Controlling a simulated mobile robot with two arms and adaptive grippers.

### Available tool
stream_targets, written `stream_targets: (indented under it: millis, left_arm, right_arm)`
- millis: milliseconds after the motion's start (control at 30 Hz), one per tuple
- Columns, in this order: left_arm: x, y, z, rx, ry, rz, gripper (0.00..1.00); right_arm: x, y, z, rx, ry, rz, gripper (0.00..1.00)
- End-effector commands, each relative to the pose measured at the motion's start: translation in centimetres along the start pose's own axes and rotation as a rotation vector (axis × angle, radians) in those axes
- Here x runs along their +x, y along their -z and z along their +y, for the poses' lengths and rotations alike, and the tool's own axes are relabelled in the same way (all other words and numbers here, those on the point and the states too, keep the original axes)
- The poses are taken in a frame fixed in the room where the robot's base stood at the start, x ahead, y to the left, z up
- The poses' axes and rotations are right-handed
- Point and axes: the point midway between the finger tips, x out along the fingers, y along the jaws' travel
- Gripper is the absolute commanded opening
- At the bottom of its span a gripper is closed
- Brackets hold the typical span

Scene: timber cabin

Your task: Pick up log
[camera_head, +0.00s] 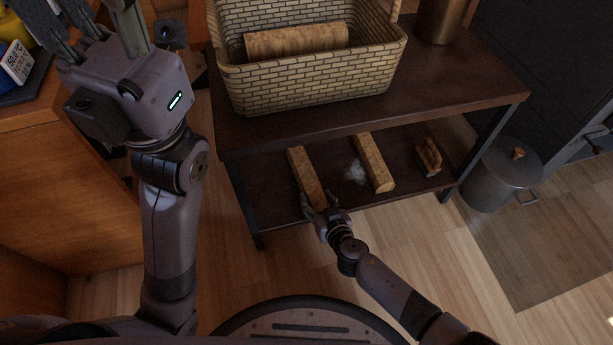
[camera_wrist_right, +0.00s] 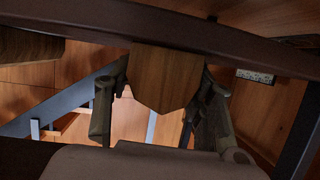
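A light-brown, bark-textured log (camera_head: 303,172) lies on the lower shelf of the dark rack, with its near end at the front edge. My right gripper (camera_head: 319,200) is at that near end, one finger on each side. In the right wrist view, the log's end face (camera_wrist_right: 166,80) is between the fingertips (camera_wrist_right: 165,78), which look very close to its sides; contact is unclear. My left gripper (camera_head: 95,28) is raised at the upper left, fingers spread and empty, away from the logs.
Another log (camera_head: 375,163) and a shorter wood piece (camera_head: 429,157) are on the lower shelf (camera_head: 400,185). A woven basket (camera_head: 310,85) holding a log (camera_head: 297,40) stands above. A grey lidded pot (camera_head: 500,173) is right of the rack. A wooden counter (camera_head: 75,170) is left.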

Motion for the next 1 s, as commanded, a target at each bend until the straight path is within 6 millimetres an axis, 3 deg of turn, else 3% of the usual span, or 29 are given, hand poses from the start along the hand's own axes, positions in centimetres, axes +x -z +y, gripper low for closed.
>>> stream_targets:
  millis: [533,1000]
  left_arm:
    - [0.0,0.0,0.0,0.000,0.001,-0.001,0.40]
    - [0.4,-0.2,-0.2,-0.001,0.007,-0.012,0.40]
  right_arm:
    - [0.0,0.0,0.0,0.000,0.000,-0.001,0.09]
    - [-0.5,1.4,-0.1,0.001,0.001,0.002,0.09]
